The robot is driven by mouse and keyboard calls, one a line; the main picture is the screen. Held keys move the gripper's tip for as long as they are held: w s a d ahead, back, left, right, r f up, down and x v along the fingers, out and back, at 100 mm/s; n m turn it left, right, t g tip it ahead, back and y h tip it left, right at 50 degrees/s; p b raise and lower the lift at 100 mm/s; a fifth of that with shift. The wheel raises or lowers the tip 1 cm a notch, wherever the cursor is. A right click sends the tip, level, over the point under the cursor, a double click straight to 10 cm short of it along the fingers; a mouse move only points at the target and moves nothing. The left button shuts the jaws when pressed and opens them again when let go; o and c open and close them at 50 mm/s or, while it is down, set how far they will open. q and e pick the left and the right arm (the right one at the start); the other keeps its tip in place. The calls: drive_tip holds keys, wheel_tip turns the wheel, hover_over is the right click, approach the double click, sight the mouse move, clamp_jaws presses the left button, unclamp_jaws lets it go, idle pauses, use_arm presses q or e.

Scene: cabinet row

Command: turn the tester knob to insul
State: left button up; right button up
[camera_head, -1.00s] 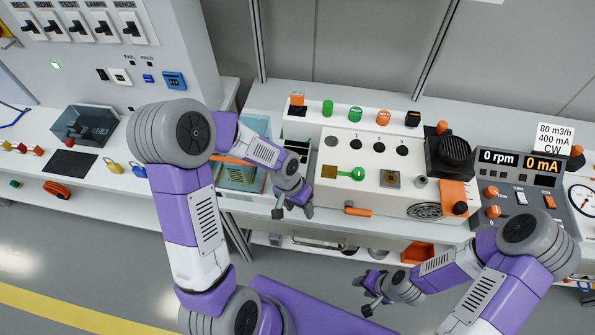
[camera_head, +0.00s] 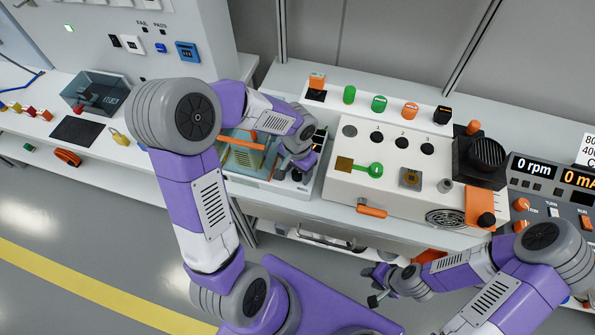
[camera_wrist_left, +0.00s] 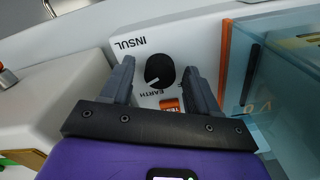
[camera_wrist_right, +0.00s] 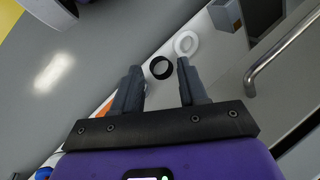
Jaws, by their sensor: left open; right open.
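The black tester knob (camera_wrist_left: 160,67) shows in the left wrist view on a white panel. INSUL is printed at its upper left, EARTH below it, and another label at its right is mostly hidden. The knob's white mark points down-left, near EARTH. My left gripper (camera_wrist_left: 157,74) is open, with one finger on each side of the knob in that view; I cannot tell whether they touch it. In the head view my left gripper (camera_head: 304,168) is over the tester, and its wrist hides the knob. My right gripper (camera_head: 374,286) is open and empty, low in front of the bench.
A clear-covered box (camera_wrist_left: 285,90) with an orange edge stands right beside the knob. An orange button (camera_wrist_left: 170,104) sits just below it. A white box (camera_head: 345,190) with an orange-handled lever (camera_head: 372,211) stands to the right. A black ring (camera_wrist_right: 161,68) and white ring (camera_wrist_right: 186,43) lie below.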

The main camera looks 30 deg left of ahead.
sight(297, 172)
use_arm(q)
drive_tip(key=shift+f, duration=0.1)
drive_tip(key=c, duration=1)
drive_tip(key=shift+m+p, duration=0.35)
drive_tip(key=shift+m, duration=0.35)
drive_tip(key=shift+c, duration=0.2)
drive_tip(key=o, duration=1)
drive_tip(key=shift+o, duration=0.2)
wheel_tip(297, 172, up, 8)
drive_tip(key=p, duration=0.2)
drive_tip(key=shift+f+p, duration=0.15)
drive_tip(key=shift+p, duration=0.15)
